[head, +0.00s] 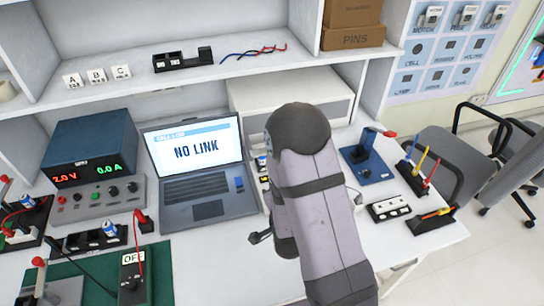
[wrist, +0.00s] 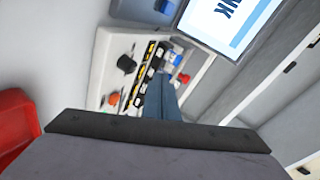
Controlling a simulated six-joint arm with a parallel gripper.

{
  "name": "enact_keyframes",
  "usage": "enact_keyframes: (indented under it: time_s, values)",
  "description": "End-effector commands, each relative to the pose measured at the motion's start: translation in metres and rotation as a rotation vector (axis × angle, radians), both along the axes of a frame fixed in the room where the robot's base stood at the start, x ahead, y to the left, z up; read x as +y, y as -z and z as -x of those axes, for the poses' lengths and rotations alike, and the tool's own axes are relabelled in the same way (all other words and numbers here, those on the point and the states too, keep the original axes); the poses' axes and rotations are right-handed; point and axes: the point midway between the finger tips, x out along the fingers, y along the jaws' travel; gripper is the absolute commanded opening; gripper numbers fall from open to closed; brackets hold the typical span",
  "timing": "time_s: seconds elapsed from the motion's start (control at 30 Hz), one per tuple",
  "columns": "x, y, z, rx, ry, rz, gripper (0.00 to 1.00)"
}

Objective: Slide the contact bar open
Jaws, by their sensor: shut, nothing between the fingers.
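A pale chassis panel (wrist: 112,72) shows in the wrist view, with a yellow-and-black strip (wrist: 142,74) along it. I cannot tell for certain which part is the contact bar. A black knob (wrist: 126,64) and a red knob (wrist: 114,98) sit left of the strip; a small red-tipped part (wrist: 184,78) is on its right. My gripper (wrist: 162,80) points at the panel, its blue-grey fingers together and empty, over or beside the strip; contact is unclear. In the head view my arm hides the gripper and most of the panel.
A laptop (head: 205,190) reading "NO LINK" stands left of my arm. A blue device (head: 368,160), a white socket block (head: 388,208) and a pen holder (head: 415,180) stand on the right. A power supply (head: 92,150) is at the left. A shelf (head: 170,78) runs above.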

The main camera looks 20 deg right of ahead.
Motion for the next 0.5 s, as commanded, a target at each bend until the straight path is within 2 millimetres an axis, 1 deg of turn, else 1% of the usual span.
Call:
enact_keyframes:
  time_s: [0.03, 0.3, 0.5]
  values:
    - [-0.001, 0.004, 0.001, -0.041, 0.021, -0.028, 0.00]
    - [-0.006, -0.009, 0.007, -0.280, 0.086, -0.173, 0.00]
    - [-0.006, -0.018, 0.013, -0.385, 0.093, -0.242, 0.00]
